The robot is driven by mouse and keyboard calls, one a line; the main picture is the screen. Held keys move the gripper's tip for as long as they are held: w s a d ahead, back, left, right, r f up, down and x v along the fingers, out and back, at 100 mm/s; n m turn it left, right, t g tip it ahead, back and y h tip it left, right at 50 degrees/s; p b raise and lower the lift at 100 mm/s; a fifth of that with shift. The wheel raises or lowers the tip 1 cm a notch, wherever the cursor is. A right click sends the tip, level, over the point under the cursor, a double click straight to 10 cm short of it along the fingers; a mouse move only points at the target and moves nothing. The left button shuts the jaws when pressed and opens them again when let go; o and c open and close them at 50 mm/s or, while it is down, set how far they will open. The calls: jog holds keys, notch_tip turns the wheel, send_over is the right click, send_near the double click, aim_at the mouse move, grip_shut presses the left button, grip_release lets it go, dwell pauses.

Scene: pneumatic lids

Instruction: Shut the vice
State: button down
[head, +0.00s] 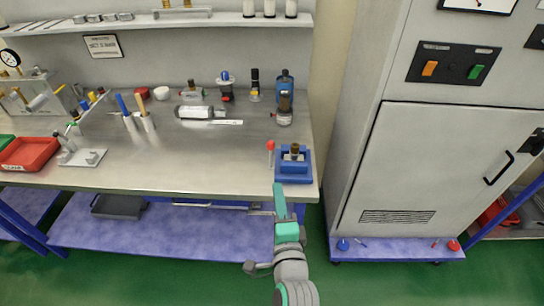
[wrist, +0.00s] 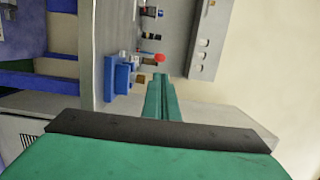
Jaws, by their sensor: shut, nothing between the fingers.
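The blue vice (head: 294,169) sits at the front right corner of the metal bench, with a small brass-coloured cylinder (head: 295,149) standing in it. A lever with a red ball knob (head: 270,145) stands upright at the vice's left side. In the wrist view the vice (wrist: 119,76) lies left of my fingers and the red knob (wrist: 159,58) shows just beyond the fingertips. My gripper (head: 279,187) is shut and empty, just in front of the bench edge, below the lever. Its green fingers also show in the wrist view (wrist: 158,77). I cannot tell whether they touch anything.
The bench (head: 200,170) is clear left of the lever. Bottles (head: 285,85) and a dark-topped grey part (head: 284,111) stand behind the vice. A large grey cabinet (head: 435,165) rises to the right. A shelf (head: 160,22) runs above the bench.

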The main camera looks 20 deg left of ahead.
aim_at(271, 148)
jog(key=x, duration=1.4)
jog(key=shift+f, duration=0.1)
